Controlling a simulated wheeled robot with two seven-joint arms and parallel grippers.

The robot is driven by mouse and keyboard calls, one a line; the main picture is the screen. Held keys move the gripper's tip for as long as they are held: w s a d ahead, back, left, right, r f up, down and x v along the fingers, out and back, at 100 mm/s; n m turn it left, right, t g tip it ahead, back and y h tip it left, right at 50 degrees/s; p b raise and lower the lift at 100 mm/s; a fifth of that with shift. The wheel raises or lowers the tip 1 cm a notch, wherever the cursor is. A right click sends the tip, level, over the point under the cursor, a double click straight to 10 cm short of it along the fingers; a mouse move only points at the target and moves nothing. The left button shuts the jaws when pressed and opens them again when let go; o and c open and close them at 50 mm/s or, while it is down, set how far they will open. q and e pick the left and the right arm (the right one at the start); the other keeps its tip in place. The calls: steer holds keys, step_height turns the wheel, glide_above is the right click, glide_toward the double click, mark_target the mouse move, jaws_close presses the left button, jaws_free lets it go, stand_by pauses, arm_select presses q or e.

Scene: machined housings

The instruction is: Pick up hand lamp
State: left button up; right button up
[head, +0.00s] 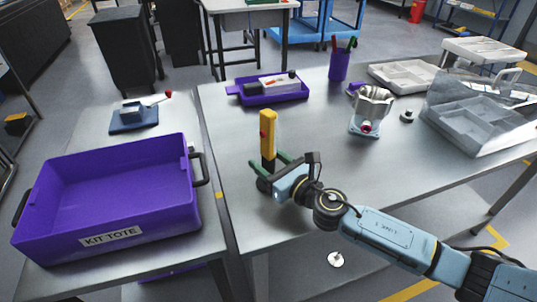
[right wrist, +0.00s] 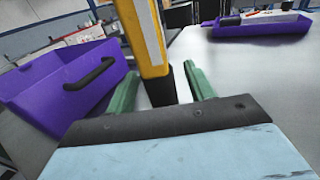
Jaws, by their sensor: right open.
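The hand lamp (head: 268,134) stands upright near the left edge of the right-hand table. It has a yellow upper body with a red button and a black lower part. My right gripper (head: 269,166) is at its lower part, with green fingers spread around it. In the right wrist view the yellow and black lamp (right wrist: 146,40) rises between the two open green fingers (right wrist: 160,88). Gaps show on both sides, at least near the right finger; contact cannot be told. The lamp's foot is partly hidden by the gripper. My left gripper is not in view.
A purple kit tote (head: 115,200) stands on the left table. A purple tray (head: 272,92), a purple pen cup (head: 339,66), a metal housing (head: 371,108) and grey trays (head: 478,124) stand farther back on the right table. The table between lamp and housing is clear.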

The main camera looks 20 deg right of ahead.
steer(key=shift+c, duration=0.4)
jaws_close()
